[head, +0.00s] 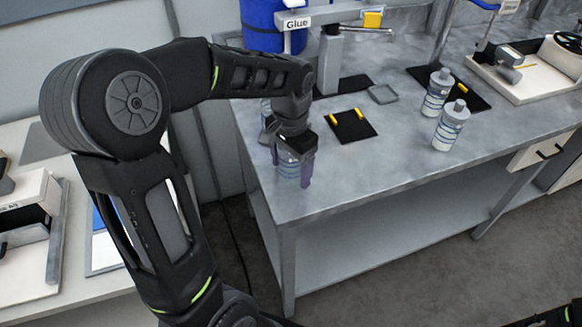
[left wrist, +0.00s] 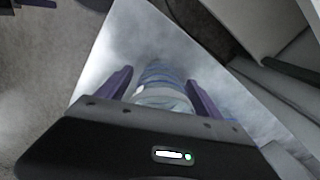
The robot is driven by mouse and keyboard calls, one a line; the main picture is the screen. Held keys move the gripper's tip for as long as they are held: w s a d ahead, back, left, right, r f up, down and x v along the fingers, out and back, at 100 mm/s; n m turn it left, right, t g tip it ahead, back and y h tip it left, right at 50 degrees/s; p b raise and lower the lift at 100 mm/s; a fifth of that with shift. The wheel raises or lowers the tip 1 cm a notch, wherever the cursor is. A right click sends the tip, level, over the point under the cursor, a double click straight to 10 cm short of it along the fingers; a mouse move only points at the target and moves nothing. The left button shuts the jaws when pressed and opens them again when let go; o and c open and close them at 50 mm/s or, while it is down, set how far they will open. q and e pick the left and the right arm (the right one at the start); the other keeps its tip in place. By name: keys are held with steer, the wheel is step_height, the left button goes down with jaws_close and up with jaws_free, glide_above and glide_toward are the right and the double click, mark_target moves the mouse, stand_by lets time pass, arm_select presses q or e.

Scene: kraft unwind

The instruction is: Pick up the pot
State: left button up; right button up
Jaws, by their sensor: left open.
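In the left wrist view the pot (left wrist: 162,92) lies between the two fingers of the left gripper (left wrist: 160,88), with a gap showing at least on the right side.
Two labelled bottles (head: 451,126) stand farther right, by a black mat. Another black mat (head: 352,126) with yellow pieces lies behind the gripper, near a post with a "Glue" sign (head: 297,23). A white-edged tray (head: 524,87) is at the far right. The table's front middle is clear.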

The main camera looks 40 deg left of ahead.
arm_select(q)
steer(key=c, duration=1.6)
steer(key=shift+o, duration=0.2)
step_height(320, 180, up, 10)
steer(key=shift+b, duration=0.3)
